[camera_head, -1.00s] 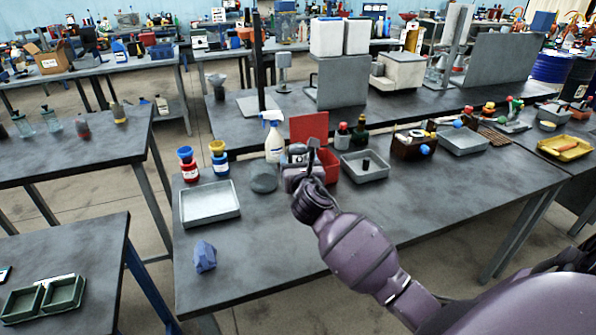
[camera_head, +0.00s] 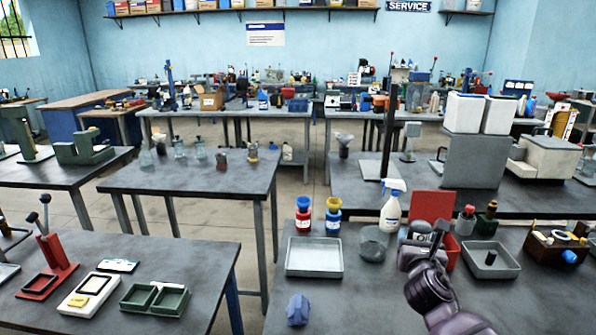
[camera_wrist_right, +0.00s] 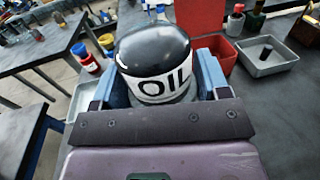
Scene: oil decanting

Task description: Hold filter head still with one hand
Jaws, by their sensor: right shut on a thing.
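My right gripper (camera_head: 424,250) is over the near right table. In the right wrist view its blue fingers (camera_wrist_right: 158,82) sit on both sides of a rounded black-topped thing with a white band reading OIL, the filter head (camera_wrist_right: 152,52). The gripper is shut on it and the filter head is upright. Its lower part is hidden behind the gripper's body. In the head view it is small and mostly covered by my wrist. My left gripper is not in view.
A red bin (camera_wrist_right: 224,50) and a grey tray (camera_head: 490,262) stand right of the gripper. A spray bottle (camera_head: 391,210), a grey round bowl (camera_head: 374,243) and a shallow tray (camera_head: 314,258) stand left. A blue block (camera_head: 298,309) lies near the front. Bare tabletop surrounds it.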

